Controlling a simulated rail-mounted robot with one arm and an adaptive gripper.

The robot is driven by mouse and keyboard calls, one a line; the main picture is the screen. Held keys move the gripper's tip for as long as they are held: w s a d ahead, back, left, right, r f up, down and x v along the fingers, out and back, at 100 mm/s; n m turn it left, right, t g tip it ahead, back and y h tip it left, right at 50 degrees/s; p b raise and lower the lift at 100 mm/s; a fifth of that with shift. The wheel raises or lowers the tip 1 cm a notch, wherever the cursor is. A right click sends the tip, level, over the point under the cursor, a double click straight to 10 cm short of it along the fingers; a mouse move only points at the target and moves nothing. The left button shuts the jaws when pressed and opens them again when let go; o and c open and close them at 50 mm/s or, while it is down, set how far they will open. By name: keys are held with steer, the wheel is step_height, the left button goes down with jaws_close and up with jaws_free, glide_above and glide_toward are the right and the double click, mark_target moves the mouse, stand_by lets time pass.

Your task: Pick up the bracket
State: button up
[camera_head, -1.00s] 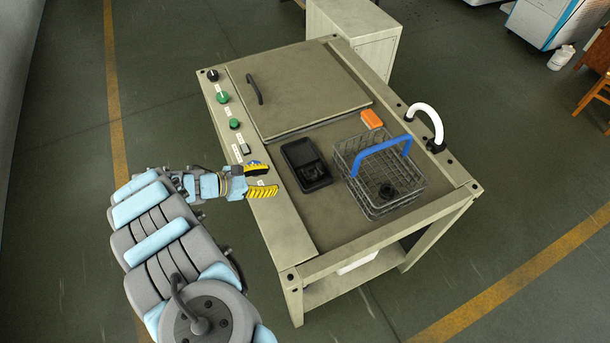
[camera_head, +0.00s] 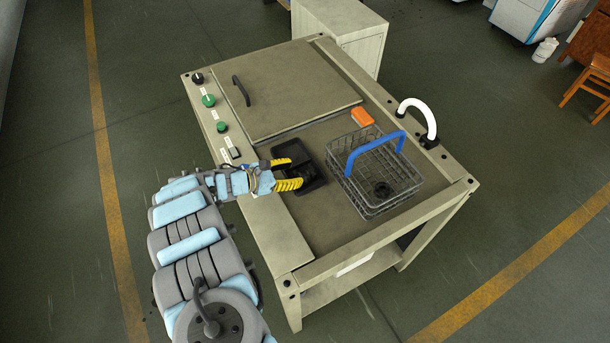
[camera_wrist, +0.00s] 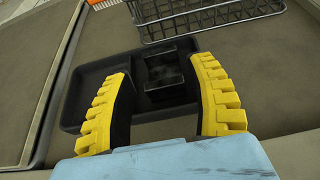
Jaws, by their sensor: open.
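The bracket (camera_wrist: 168,92) looks like a dark, boxy piece lying in the black tray (camera_wrist: 72,118); black on black makes its shape hard to read. The tray also shows in the head view (camera_head: 312,184) on the bench top, its left part hidden by my gripper. My gripper (camera_head: 290,174) is open above the left part of the tray, with yellow ridged fingers. In the wrist view my gripper (camera_wrist: 168,82) has its fingers apart on either side of the bracket, with nothing held. Whether they are level with it, I cannot tell.
A lid with a handle (camera_head: 241,91) covers the bench's back left.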

mark_target(310, 170)
steer(key=shift+b+x, duration=0.3)
steer(key=shift+x, duration=2.95)
steer(key=shift+f, duration=0.15)
steer(key=shift+c, duration=0.2)
steer(key=shift+a, duration=0.1)
steer(key=c, duration=0.9)
